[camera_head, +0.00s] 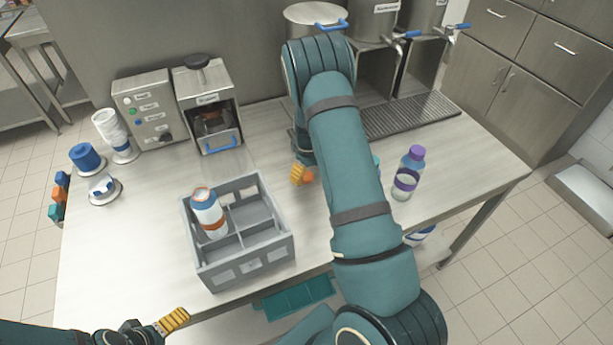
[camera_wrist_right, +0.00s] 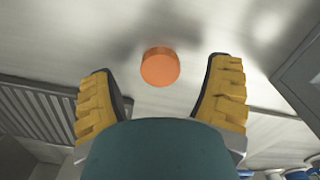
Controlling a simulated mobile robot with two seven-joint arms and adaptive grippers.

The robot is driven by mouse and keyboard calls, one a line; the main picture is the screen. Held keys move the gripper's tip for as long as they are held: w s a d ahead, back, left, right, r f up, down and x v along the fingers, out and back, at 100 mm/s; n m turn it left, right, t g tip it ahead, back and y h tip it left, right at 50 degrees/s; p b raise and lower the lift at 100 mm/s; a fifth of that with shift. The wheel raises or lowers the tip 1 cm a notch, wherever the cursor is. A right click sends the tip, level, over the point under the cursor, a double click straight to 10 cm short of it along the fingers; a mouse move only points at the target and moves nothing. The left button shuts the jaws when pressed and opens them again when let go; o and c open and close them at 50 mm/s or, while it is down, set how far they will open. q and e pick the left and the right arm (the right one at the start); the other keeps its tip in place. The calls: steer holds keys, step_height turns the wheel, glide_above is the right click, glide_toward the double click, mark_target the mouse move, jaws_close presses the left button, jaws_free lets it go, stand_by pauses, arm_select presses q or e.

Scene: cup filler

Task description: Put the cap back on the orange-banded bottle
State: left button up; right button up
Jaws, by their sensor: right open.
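The orange-banded bottle (camera_head: 208,213) stands in the left part of a grey divided crate (camera_head: 265,262). It is white and blue with an orange band, and no cap shows on its top. An orange cap (camera_head: 309,176) lies on the counter right of the crate, beside my right gripper (camera_head: 299,174). In the right wrist view the orange cap (camera_wrist_right: 160,67) lies between the tips of the two yellow fingers, with a gap on each side. The right gripper is open and empty. My left gripper (camera_head: 172,320) is at the bottom left, near the counter's front edge; only one finger shows clearly.
A purple-capped bottle (camera_head: 408,175) stands right of my right arm. A control box (camera_head: 146,112) and a small machine (camera_head: 207,105) stand at the back left, near stacked cups (camera_head: 112,130). A drip grate (camera_head: 410,117) lies at the back right. The other crate compartments look empty.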

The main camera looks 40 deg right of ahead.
step_height(320, 180, down, 2)
steer(key=shift+f, duration=0.1)
steer(key=c, duration=0.8)
